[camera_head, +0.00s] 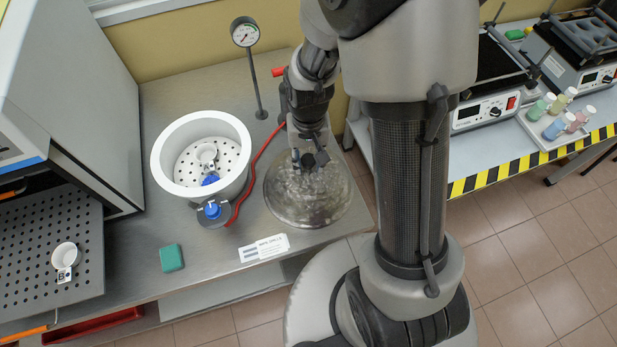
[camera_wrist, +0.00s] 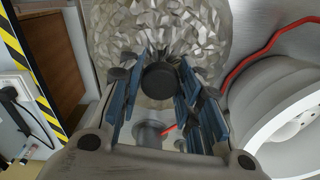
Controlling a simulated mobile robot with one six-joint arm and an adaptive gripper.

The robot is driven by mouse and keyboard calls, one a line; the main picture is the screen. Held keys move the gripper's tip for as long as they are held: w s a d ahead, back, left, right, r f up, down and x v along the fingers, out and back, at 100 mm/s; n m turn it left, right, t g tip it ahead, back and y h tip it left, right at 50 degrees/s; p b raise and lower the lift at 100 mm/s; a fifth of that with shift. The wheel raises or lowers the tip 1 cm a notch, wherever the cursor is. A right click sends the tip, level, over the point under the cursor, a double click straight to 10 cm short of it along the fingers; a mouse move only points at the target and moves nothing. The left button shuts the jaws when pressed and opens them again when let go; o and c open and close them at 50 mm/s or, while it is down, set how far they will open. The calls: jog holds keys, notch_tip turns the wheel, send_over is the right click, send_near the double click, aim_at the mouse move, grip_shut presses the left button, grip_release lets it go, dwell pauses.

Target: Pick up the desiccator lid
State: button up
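The desiccator lid is a clear, faceted-looking glass dome (camera_head: 308,200) resting on the grey bench, right of the white desiccator bowl (camera_head: 241,172). In the wrist view, the lid's glass (camera_wrist: 165,28) fills the top and its round black knob (camera_wrist: 160,82) is in the middle. My gripper (camera_head: 308,158) is directly above the lid and points down at it. In the wrist view, the fingers (camera_wrist: 163,75) stand on both sides of the knob. I cannot tell whether they press on it. The knob is mostly hidden by the gripper in the head view.
A pressure gauge on a stand (camera_head: 246,33) and a red hose (camera_head: 262,150) are close behind and left of the lid. The bench front edge is near the lid.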

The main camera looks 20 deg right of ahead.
grip_shut()
dwell(0.6)
